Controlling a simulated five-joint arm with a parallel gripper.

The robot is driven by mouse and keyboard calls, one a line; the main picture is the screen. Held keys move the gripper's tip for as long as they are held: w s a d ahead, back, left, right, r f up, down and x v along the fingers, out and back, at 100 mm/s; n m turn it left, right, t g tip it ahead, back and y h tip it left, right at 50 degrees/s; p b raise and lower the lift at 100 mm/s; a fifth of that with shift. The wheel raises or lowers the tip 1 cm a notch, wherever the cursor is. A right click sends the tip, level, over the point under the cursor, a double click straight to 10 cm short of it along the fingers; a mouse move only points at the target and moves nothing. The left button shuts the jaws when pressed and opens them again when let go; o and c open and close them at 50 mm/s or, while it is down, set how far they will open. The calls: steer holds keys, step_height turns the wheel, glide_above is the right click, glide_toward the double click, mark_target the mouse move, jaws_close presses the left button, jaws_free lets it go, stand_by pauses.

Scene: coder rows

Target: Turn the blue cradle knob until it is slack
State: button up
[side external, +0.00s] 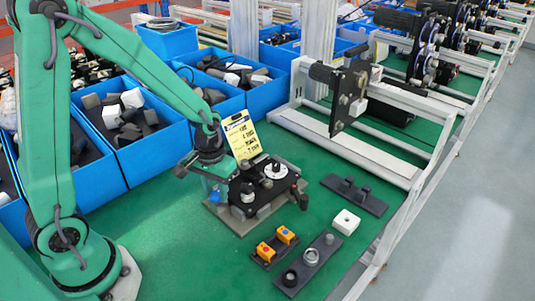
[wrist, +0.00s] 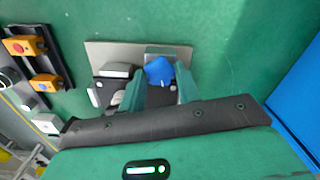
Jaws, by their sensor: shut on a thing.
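The blue cradle knob (wrist: 158,70) sits at the edge of a grey base plate (wrist: 105,53) in the wrist view. It shows as a small blue spot (side external: 214,196) at the left of the fixture in the side view. My gripper (wrist: 160,80) has its two green fingers on either side of the knob, shut on it. The fingers hide part of the knob's sides. The fixture's black top (side external: 262,184) carries a round white disc (side external: 276,171) and a grey cylinder (side external: 247,192). The knob's exact angle cannot be told.
A yellow card (side external: 242,137) stands behind the fixture. An orange-button box (side external: 275,246), a dark tray (side external: 308,263), a white block (side external: 346,221) and a dark holder (side external: 354,195) lie to the right. Blue bins (side external: 145,150) stand behind left. A white rail frame (side external: 350,150) bounds the right.

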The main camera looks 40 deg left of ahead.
steer(key=n, duration=0.4)
steer(key=shift+n, duration=1.5)
steer(key=shift+n, duration=0.7)
steer(key=n, duration=0.4)
steer(key=shift+r, duration=0.1)
steer(key=shift+n, duration=2.4)
steer(key=o, duration=0.9)
steer(key=shift+o, duration=0.2)
